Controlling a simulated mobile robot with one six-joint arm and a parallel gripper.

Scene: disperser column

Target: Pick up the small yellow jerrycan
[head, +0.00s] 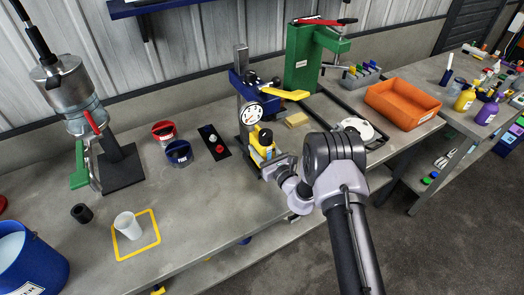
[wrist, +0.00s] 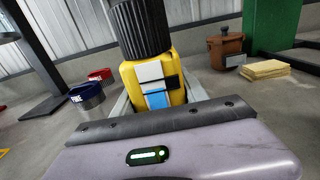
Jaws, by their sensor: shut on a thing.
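The small yellow jerrycan (head: 266,148) has a black cap and a label with white, blue and black patches. In the head view it is at the middle of the bench, just in front of the blue stand with the round gauge. It fills the centre of the wrist view (wrist: 153,88), slightly tilted in the picture. My gripper (head: 268,165) is shut on the jerrycan, with a jaw on either side of its body. The jerrycan's lower part is hidden behind my gripper, so I cannot tell whether it touches the bench.
The gauge stand (head: 250,105) with a yellow lever is close behind. A black strip with buttons (head: 213,141), a blue cup (head: 179,153) and a red cup (head: 164,132) stand left. A yellow sponge (head: 296,119) and an orange tray (head: 402,104) are right.

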